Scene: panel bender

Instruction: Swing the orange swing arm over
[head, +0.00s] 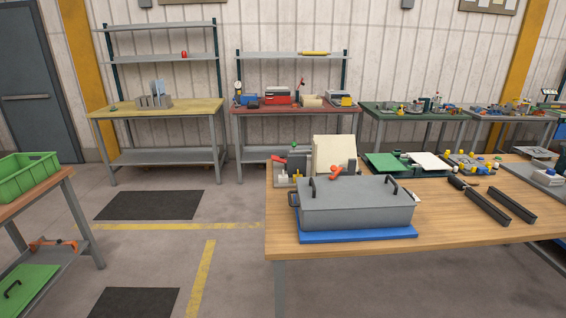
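A small panel bender (282,178) stands at the back left of the wooden table, with a tilted cream panel (334,152) on its right. An orange part (340,171), which looks like the swing arm, shows low in front of the cream panel. Its lower end is hidden behind a grey lidded box. Another small orange piece (279,159) shows at the left of the bender; I cannot tell whether the two are joined. Neither of my grippers is in view.
The grey box (355,213) with dark handles stands on a blue mat (358,235) in front of the bender. Two dark bars (486,206) lie to the right. A green crate (25,174) is on the left table.

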